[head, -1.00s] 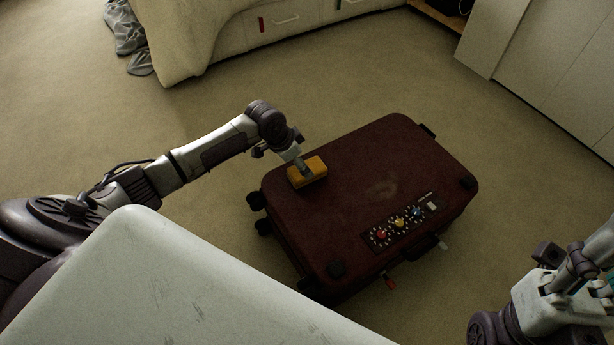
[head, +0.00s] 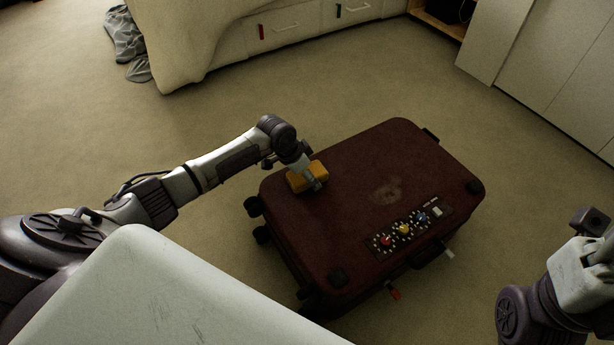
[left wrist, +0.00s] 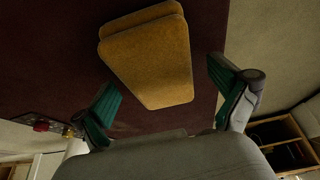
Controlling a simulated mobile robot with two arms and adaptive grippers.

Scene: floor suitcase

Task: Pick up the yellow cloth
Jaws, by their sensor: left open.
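The yellow cloth (head: 303,180) is a folded, block-like orange-yellow pad lying on the far-left part of the dark red suitcase (head: 350,220). My left gripper (head: 316,183) is over the cloth's right side in the head view and hides part of it. In the left wrist view the cloth (left wrist: 150,60) lies between and beyond the two green-padded fingers of my left gripper (left wrist: 168,103). The fingers are spread wide, with gaps to the cloth on both sides. Of my right arm, only links show at the lower right; its fingers are not visible.
A panel with coloured knobs (head: 404,230) is on the suitcase's near-right top. A bed with drawers (head: 300,28) stands at the back, with a grey cloth (head: 128,45) beside it. White cabinets (head: 560,75) stand at the right. Carpet around the suitcase is clear.

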